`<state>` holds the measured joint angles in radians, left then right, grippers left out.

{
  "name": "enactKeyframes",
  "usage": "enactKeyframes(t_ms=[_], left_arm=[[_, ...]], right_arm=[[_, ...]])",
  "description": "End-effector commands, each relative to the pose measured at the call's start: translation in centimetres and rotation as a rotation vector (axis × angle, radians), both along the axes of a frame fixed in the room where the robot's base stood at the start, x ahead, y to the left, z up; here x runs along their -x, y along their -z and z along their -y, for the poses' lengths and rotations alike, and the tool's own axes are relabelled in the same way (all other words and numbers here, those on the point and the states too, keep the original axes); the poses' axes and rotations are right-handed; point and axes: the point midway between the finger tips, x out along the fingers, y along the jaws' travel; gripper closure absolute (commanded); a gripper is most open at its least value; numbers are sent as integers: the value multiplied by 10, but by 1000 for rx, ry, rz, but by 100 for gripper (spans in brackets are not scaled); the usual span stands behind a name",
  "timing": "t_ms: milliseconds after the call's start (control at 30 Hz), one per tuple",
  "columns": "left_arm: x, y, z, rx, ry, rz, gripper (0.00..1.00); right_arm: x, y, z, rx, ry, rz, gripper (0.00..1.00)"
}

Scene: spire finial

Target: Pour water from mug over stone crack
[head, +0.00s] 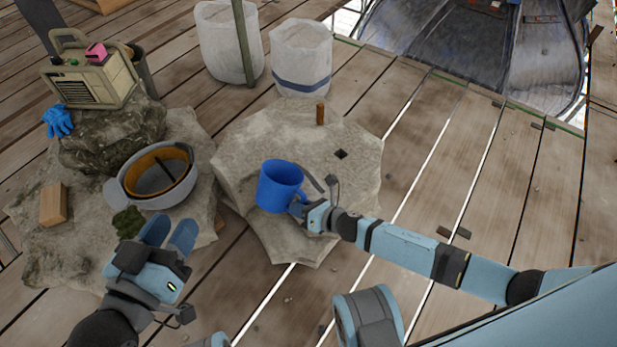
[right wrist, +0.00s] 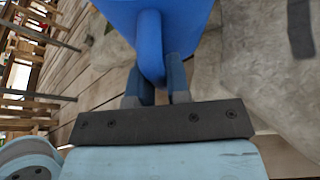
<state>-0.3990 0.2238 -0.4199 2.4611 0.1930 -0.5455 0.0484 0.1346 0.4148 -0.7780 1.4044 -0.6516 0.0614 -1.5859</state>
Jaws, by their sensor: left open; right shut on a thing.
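A blue mug (head: 279,187) is in front of the pale stone block (head: 245,150) in the head view. My right gripper (head: 300,208) is shut on the mug's handle; the handle (right wrist: 150,50) shows between the fingers in the right wrist view. The mug looks about upright; its contents cannot be seen. The stone's top has a small dark square mark (head: 341,154) and a short brown peg (head: 320,114). I cannot clearly make out a crack. My left gripper (head: 168,232) is open and empty, near the lower left rock.
On the left rock (head: 80,260) are a grey bowl (head: 128,190) with an orange inside, a wooden block (head: 54,205), green moss (head: 127,222) and blue gloves (head: 57,121). A radio (head: 90,80) stands behind. Two white sacks (head: 301,60) stand at the back. Planks at right are mostly clear.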

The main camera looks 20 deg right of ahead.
Motion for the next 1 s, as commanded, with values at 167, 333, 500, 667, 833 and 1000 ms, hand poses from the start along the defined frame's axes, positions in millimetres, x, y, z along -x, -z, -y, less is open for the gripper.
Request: enactKeyframes(t_ms=[167, 333, 500, 667, 833, 1000], left_arm=[[-1, -3, -1, -5, 2, 8, 57], [0, -2, -1, -4, 2, 4, 57], [1, -1, -1, -3, 3, 0, 57], [2, 0, 0, -3, 2, -4, 57], [2, 1, 0, -3, 1, -7, 57], [1, 1, 0, -3, 2, -9, 57]], right_arm=[[-1, -2, 2, -22, -1, -10, 100], [-2, -4, 4, -45, 1, -23, 100], [-3, -6, 6, -70, 0, -35, 100], [-4, -8, 8, -94, 0, -46, 100], [-4, -9, 8, -97, 1, -49, 100], [-5, -9, 9, -100, 1, -50, 100]])
